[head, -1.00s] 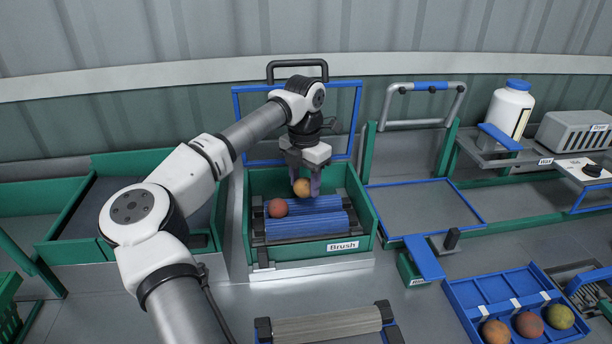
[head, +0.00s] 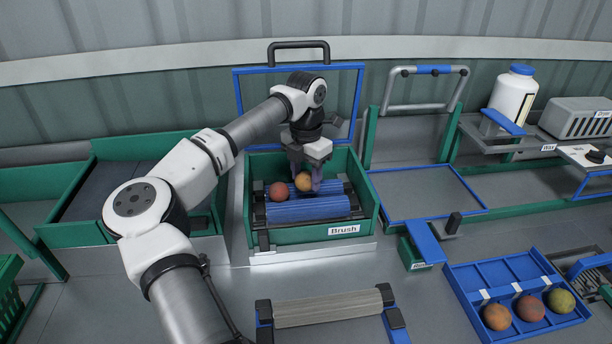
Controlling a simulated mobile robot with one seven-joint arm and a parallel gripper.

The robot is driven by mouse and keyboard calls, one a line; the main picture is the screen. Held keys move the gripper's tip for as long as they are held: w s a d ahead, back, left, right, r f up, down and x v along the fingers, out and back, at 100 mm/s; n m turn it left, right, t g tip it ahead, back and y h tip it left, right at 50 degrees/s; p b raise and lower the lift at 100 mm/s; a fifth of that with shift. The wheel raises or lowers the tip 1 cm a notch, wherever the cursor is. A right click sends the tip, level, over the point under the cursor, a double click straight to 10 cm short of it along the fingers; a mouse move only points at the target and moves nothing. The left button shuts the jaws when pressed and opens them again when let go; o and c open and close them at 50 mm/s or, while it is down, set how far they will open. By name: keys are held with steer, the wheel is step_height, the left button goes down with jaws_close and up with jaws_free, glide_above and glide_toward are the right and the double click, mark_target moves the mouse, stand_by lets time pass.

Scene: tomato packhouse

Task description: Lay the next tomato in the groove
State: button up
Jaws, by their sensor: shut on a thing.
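My gripper (head: 305,181) is shut on an orange tomato (head: 304,182) inside the green brush box. The held tomato is low, at the blue brush rollers (head: 310,208), over or in the groove between them; whether it touches them I cannot tell. A redder tomato (head: 278,191) lies in the groove just left of it, with little or no gap between the two. My fingers partly hide the far roller and the groove to the right.
The brush box (head: 290,236) has green walls and a raised blue-framed lid (head: 359,98) behind. A blue tray (head: 462,298) at lower right holds several tomatoes in its front compartments. A beige roller (head: 328,308) stands in front. The blue-edged grey tray (head: 420,194) to the right is empty.

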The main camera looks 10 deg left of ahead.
steer(key=shift+f+b, duration=0.5)
steer(key=shift+f, duration=0.25)
stand_by(0.8)
steer(key=o, duration=0.8)
steer(key=c, duration=0.3)
steer(key=shift+r, duration=0.15)
steer(key=shift+r+p, duration=2.2)
steer(key=shift+r, duration=1.2)
steer(key=shift+f, duration=0.15)
